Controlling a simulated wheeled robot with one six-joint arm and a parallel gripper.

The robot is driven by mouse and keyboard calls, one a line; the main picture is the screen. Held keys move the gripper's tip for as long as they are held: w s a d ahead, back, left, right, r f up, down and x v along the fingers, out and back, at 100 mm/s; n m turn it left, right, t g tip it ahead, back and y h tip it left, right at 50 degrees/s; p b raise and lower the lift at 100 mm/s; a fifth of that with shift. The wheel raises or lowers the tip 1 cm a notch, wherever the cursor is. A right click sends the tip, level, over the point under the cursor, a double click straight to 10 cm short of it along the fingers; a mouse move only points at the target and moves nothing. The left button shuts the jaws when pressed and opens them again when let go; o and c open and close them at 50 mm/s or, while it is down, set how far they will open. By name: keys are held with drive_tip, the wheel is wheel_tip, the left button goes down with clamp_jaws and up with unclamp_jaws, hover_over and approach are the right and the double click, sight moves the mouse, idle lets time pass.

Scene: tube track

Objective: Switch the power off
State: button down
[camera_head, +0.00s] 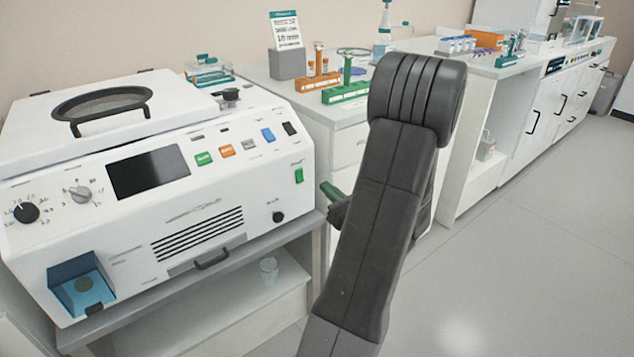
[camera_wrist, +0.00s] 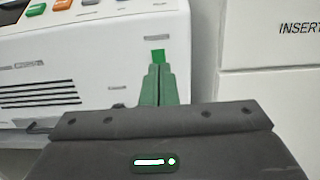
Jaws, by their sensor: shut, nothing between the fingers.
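The white machine (camera_head: 190,235) stands on the left, with a control panel on its sloping front. A small green switch (camera_head: 299,175), likely the power switch, sits at the right end of that panel. The green switch also shows in the wrist view (camera_wrist: 158,56), just beyond the fingertips. My gripper (camera_head: 324,187) has green fingers, shut and empty, to the right of and slightly below the switch in the head view. In the wrist view the closed fingers (camera_wrist: 158,72) point at the switch, and I cannot tell whether they touch it. The switch's position is too small to read.
Several coloured buttons (camera_head: 227,151), a dark screen (camera_head: 148,172) and knobs share the panel. A round black knob (camera_head: 278,217) lies below the switch. A white drawer cabinet (camera_head: 345,150) with tube racks (camera_head: 345,92) stands close on the right. Open floor (camera_head: 510,260) lies further right.

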drive_tip(key=shift+s+d+r, duration=0.2)
drive_tip(key=shift+s+d, duration=0.5)
drive_tip(key=shift+s, duration=0.25)
drive_tip(key=shift+s+d+r, duration=0.15)
drive_tip(key=shift+s+d, duration=0.55)
drive_tip(key=shift+s, duration=0.25)
